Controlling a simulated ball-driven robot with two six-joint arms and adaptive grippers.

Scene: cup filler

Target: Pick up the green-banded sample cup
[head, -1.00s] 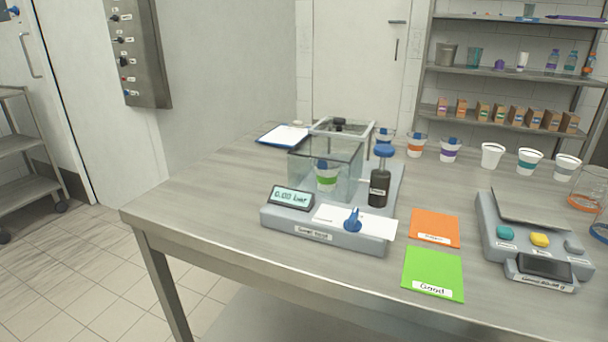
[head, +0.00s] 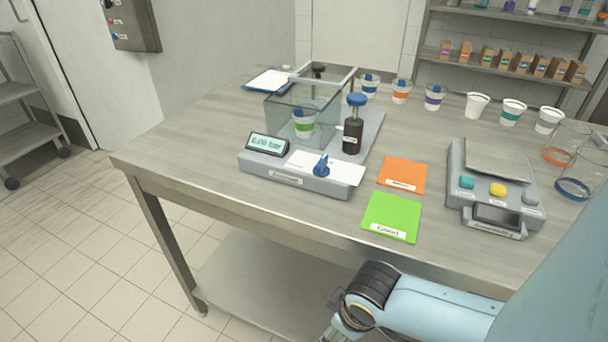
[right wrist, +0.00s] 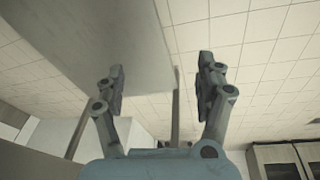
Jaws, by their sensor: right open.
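The green-banded sample cup (head: 304,124) stands upright inside a clear-walled chamber (head: 285,114) on the grey test device in the head view. The chamber's walls are in front of it, and its top frame looks raised. My right arm comes in at the lower right of the head view, below the table's front edge, with the gripper end (head: 332,333) cut off by the bottom edge. In the right wrist view my right gripper (right wrist: 164,82) is open and empty, far from the cup. My left gripper is not in view.
A dark bottle with a blue cap (head: 353,130) stands right of the chamber. Orange (head: 402,172) and green (head: 391,214) cards lie in front, with a scale (head: 495,190) to their right. Several cups (head: 433,97) line the back. The table's left front (head: 190,160) is clear.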

